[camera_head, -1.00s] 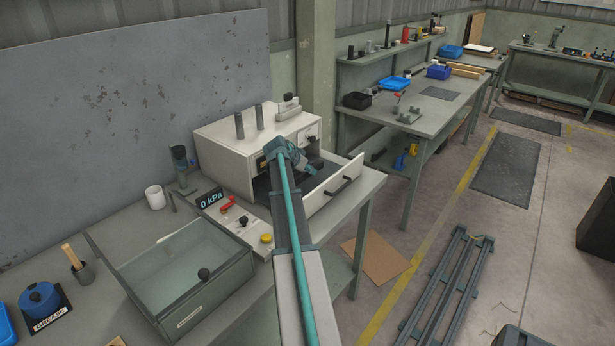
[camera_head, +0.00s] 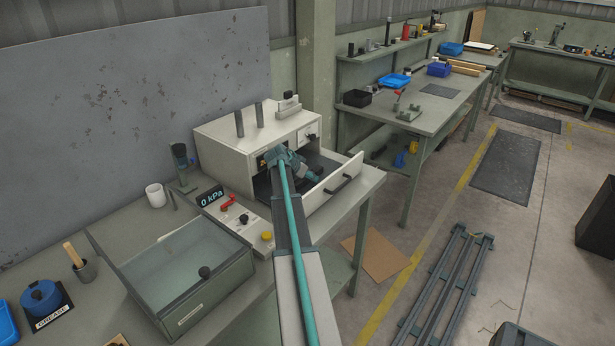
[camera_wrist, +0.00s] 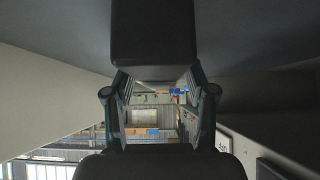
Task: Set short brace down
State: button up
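My gripper (camera_head: 302,170) is inside the open drawer (camera_head: 335,188) of the white cabinet, low over the drawer's dark interior. In the wrist view, my gripper's two fingers (camera_wrist: 158,95) stand apart, with the distant room visible through the gap. A dark block with rounded corners (camera_wrist: 153,30) comes down from the top edge of that view and spans about the width of the gap. I cannot tell whether it is the short brace or part of my gripper. I cannot make out a short brace in the head view; my arm hides part of the drawer.
The white cabinet (camera_head: 222,155) stands on the bench, with upright posts on top. A glass-lidded box (camera_head: 185,268) and a pressure panel (camera_head: 235,222) are nearer. The drawer front stands out beyond the cabinet. A folded lounger frame (camera_head: 450,290) lies on the floor at right.

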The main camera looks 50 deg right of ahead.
jog(key=shift+r, duration=0.2)
jog(key=b+v, duration=0.2)
jog(key=v, duration=1)
